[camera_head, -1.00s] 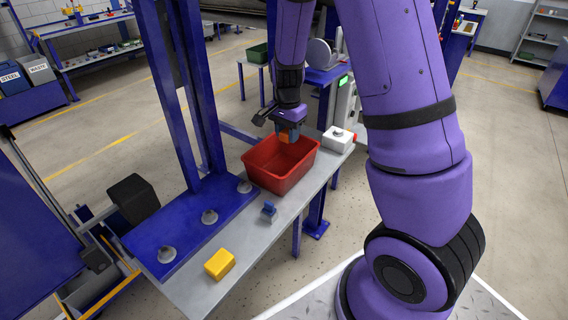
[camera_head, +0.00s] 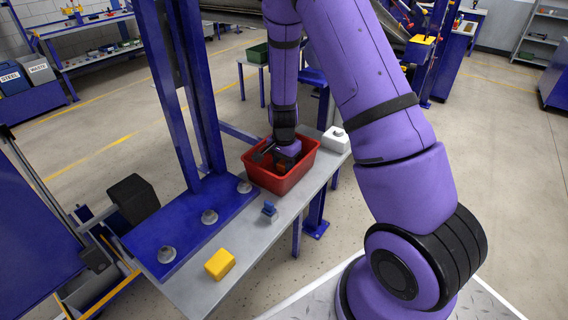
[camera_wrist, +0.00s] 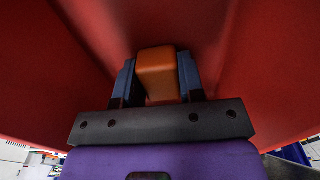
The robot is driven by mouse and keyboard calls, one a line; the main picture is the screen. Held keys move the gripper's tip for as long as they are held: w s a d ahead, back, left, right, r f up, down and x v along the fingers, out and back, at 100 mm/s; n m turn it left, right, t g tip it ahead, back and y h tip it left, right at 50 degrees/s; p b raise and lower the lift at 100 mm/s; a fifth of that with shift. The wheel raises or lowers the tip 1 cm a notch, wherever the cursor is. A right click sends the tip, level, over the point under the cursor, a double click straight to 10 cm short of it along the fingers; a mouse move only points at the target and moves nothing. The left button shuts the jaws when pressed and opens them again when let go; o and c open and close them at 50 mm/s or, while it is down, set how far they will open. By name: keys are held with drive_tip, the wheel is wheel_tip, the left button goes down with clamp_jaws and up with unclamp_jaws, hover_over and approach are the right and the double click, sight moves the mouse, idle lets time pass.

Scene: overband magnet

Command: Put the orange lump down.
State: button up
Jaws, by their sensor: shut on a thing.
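The orange lump (camera_wrist: 158,75) is a small block between the two blue fingers of my gripper (camera_wrist: 157,82) in the wrist view. The fingers are shut on it. In the head view my gripper (camera_head: 283,168) is down inside the red bin (camera_head: 282,188), and only a bit of orange shows there. The bin's red walls surround the lump in the wrist view. I cannot tell whether the lump touches the bin floor.
The red bin stands on a grey bench (camera_head: 255,240). A white box with a button (camera_head: 335,140) is beyond it. A small blue piece (camera_head: 269,210) and a yellow block (camera_head: 219,264) lie nearer. A blue post (camera_head: 180,90) rises at left.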

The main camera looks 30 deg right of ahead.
drive_tip(key=shift+f, duration=0.15)
drive_tip(key=o, duration=0.9)
wheel_tip(320, 180, up, 12)
drive_tip(key=r, duration=0.1)
wheel_tip(320, 180, up, 17)
drive_tip(key=n+t+y, duration=0.1)
drive_tip(key=n+t, duration=0.1)
drive_tip(key=n, duration=0.4)
hover_over(283, 162)
drive_tip(key=s+a, duration=0.4)
drive_tip(key=s, duration=0.6)
drive_tip(key=s+a+r+n+t, duration=0.1)
drive_tip(key=s+r+n, duration=0.2)
drive_tip(key=s, duration=0.5)
drive_tip(key=s+a+r+n+t, duration=0.2)
drive_tip(key=s+r+n, duration=0.2)
drive_tip(key=s, duration=0.5)
drive_tip(key=shift+s+r+n+h, duration=0.3)
drive_tip(key=shift+r+h, duration=0.1)
drive_tip(key=shift+r, duration=0.5)
